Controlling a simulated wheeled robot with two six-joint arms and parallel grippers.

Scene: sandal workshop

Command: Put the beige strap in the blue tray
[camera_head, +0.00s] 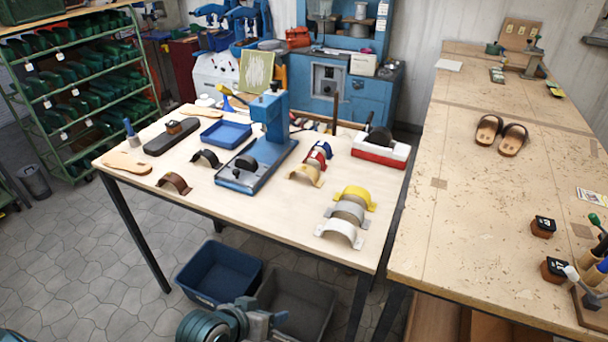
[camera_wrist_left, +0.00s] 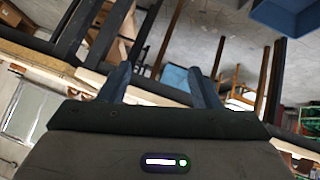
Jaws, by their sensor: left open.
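The beige strap (camera_head: 306,174) is an arched piece on the light wooden table (camera_head: 265,211), right of the blue press. It stands in front of a red strap (camera_head: 317,158) and a blue strap. The blue tray (camera_head: 226,134) is shallow and appears empty, on the table left of the press. My left gripper (camera_head: 280,317) is low at the bottom of the head view, in front of the table and well away from strap and tray. Its two fingers also show in the left wrist view (camera_wrist_left: 160,78), apart with nothing between them. My right gripper is out of view.
The blue press (camera_head: 270,112) stands between tray and beige strap. Brown (camera_head: 174,183), black (camera_head: 205,158), yellow (camera_head: 355,197), grey and white straps (camera_head: 340,232) lie about. A red-and-white box (camera_head: 380,152) stands at the right. Blue (camera_head: 218,273) and dark bins sit below the table.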

